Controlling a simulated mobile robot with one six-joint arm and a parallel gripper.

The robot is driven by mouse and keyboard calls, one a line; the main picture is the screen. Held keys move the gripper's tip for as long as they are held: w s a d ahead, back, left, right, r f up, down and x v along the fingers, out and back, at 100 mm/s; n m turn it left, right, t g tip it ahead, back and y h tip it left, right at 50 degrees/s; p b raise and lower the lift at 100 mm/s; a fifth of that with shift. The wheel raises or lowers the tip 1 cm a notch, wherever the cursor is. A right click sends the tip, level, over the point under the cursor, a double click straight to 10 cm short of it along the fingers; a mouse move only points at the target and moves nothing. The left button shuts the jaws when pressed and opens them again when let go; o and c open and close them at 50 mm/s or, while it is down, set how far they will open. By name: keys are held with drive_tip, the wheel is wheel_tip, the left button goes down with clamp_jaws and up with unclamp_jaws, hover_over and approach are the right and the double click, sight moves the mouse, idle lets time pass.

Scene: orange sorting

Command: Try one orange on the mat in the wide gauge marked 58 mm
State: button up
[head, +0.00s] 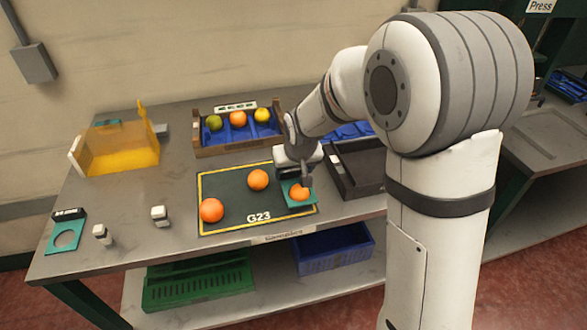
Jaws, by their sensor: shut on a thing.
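The dark green mat (233,208) with a yellow border and the mark G23 lies at the front middle of the table. Two oranges lie on it, one at the front left (211,210) and one in the middle (258,180). My gripper (303,178) is shut on a green gauge plate (288,185) over the mat's right side. A third orange (300,194) shows at the plate's opening; I cannot tell how far through it sits. Another green gauge (57,242) with a round hole and a black handle lies at the table's front left. No size marking is readable.
A crate (238,149) with blue lining holds green, orange and yellow fruit behind the mat. A dark tray (345,185) stands to the right, a yellow bin (118,150) at the back left. Small white blocks (103,234) (160,215) stand left of the mat.

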sight(294, 179)
drive_tip(key=shift+f+b, duration=0.65)
drive_tip(key=shift+f, duration=0.25)
drive_tip(key=shift+r, duration=0.25)
idle(0.9)
drive_tip(key=shift+r+p, duration=2.35)
drive_tip(key=shift+r, duration=1.3)
